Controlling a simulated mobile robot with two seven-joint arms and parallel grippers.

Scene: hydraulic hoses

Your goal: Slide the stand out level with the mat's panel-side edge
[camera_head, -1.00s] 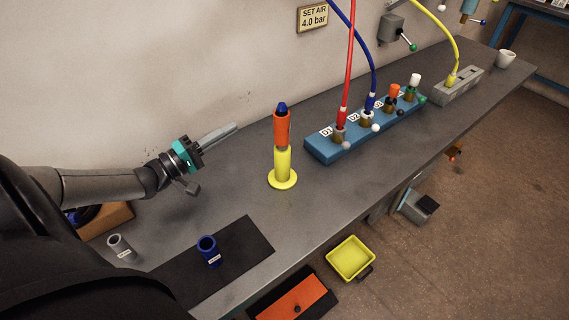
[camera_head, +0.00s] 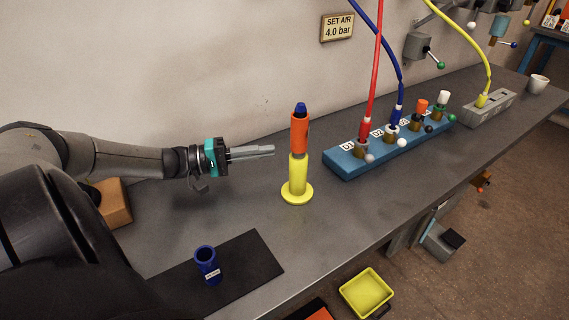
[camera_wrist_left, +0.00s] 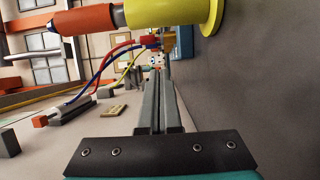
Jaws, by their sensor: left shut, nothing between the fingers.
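The stand (camera_head: 298,185) is a yellow post on a round yellow base, upright on the bench, with an orange, blue-tipped piece in its top. The dark mat (camera_head: 245,265) lies nearer the front, to the stand's lower left. My left gripper (camera_head: 270,150) is shut and empty, pointing right, with its fingertips just left of the stand. A small gap shows between them in the head view. In the left wrist view the shut fingers (camera_wrist_left: 158,85) point ahead, and the yellow stand (camera_wrist_left: 165,12) runs sideways along the top edge. My right gripper is not in view.
A blue tube holder (camera_head: 207,262) stands on the mat. A blue manifold (camera_head: 345,165) with red and blue hoses is right of the stand. A wooden block (camera_head: 113,203) is behind my left arm. The wall runs along the back; bench between mat and stand is clear.

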